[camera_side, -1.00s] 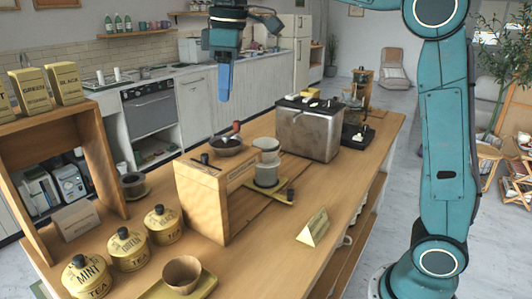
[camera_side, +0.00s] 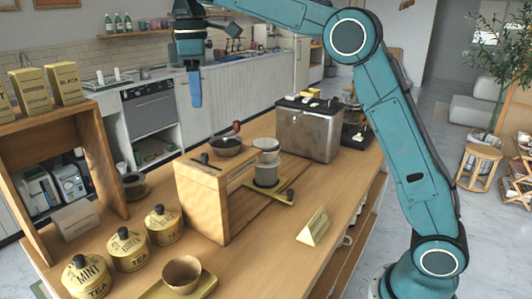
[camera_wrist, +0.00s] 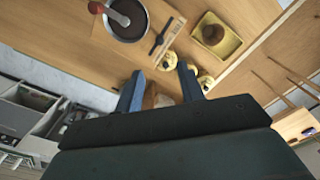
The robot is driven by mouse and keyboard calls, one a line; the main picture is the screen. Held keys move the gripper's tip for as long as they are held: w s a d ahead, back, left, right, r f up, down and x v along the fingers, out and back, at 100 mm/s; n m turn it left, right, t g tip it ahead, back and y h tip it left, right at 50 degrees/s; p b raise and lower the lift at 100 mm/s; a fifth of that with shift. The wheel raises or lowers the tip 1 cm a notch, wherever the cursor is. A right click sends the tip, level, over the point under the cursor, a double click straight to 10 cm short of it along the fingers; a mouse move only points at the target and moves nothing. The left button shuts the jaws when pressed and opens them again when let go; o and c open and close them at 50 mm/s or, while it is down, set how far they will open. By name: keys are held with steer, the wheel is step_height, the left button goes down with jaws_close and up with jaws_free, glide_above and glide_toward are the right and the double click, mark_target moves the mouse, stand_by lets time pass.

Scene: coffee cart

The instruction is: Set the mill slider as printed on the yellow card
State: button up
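A tent-shaped yellow card (camera_side: 313,227) stands near the table's front edge in the side view; its print is too small to read. A wooden box (camera_side: 203,185) stands mid-table, with a slot and a small dark knob (camera_side: 204,158) on top, which looks like the mill slider. In the wrist view a dark bar-like piece (camera_wrist: 160,38) lies across a marked light strip on the wood. My gripper (camera_side: 195,106) hangs high above and behind the box, pointing down. In the wrist view my gripper (camera_wrist: 160,83) has its two blue fingers apart with nothing held between them.
Yellow tea tins (camera_side: 127,249) and a wooden bowl (camera_side: 182,274) stand front left, near a wooden shelf unit (camera_side: 98,150). A dark pan with a red-tipped handle (camera_side: 227,146), a glass dripper (camera_side: 266,172) and a metal machine (camera_side: 308,130) stand behind and right of the box.

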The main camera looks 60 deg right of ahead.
mark_target(204, 154)
steer(key=shift+f, duration=6.65)
steer(key=shift+c, duration=0.2)
jaws_close()
